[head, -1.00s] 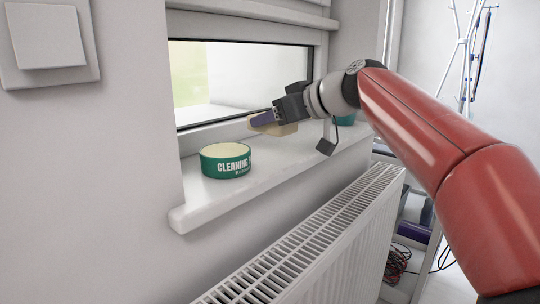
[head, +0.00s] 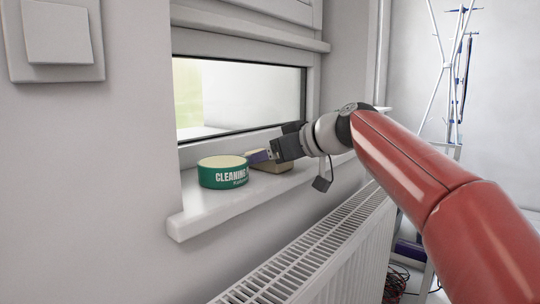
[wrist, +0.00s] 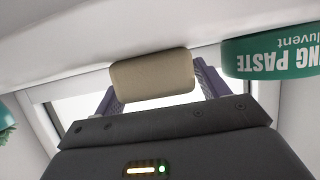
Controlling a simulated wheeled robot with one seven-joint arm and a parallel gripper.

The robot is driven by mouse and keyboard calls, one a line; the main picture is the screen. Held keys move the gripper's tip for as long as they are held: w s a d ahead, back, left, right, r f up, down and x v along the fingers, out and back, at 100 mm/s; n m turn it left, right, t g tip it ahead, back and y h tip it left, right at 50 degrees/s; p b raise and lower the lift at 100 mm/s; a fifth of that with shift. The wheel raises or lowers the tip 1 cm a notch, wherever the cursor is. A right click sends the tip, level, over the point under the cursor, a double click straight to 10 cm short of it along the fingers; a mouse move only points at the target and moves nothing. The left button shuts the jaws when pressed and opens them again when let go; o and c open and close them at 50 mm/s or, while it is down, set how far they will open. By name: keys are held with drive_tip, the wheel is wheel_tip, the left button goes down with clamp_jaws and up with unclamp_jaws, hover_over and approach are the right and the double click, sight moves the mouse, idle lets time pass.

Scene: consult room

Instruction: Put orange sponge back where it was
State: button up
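The sponge (head: 274,166) is a small block that looks tan rather than orange. In the head view it is low over or on the window sill (head: 203,210), just right of and behind the green tin; whether it touches the sill is hard to tell. My gripper (head: 260,156) reaches in from the right with its purple fingers at the sponge. In the wrist view the sponge (wrist: 152,76) sits between the two fingers (wrist: 158,90), one at each end, and the gripper appears shut on it.
The green cleaning paste tin (head: 222,174) stands close left of the sponge; it shows at upper right in the wrist view (wrist: 270,57). The window (head: 240,95) is behind the sill. A radiator (head: 310,250) is below. The front left sill is bare.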

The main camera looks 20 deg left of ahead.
drive_tip(key=shift+r, duration=0.15)
drive_tip(key=shift+d+r, duration=0.15)
drive_tip(key=b+v, duration=0.1)
drive_tip(key=v, duration=1)
drive_tip(key=shift+s+d+r, duration=0.15)
drive_tip(key=shift+d+r, duration=0.05)
drive_tip(key=shift+d, duration=0.1)
drive_tip(key=shift+s+d+f+m+h+p, duration=0.4)
drive_tip(key=shift+s+d+f+m+h, duration=1.8)
drive_tip(key=shift+s+d+f, duration=2.55)
drive_tip(key=shift+s+d+f+m+h+p, duration=0.4)
drive_tip(key=shift+s+d+f+m+h, duration=2.3)
drive_tip(key=shift+f, duration=3.4)
drive_tip(key=shift+s+d+f+m+h+p, duration=0.4)
drive_tip(key=shift+s+d+f+m+h, duration=1.2)
drive_tip(key=shift+s+d+f, duration=3.4)
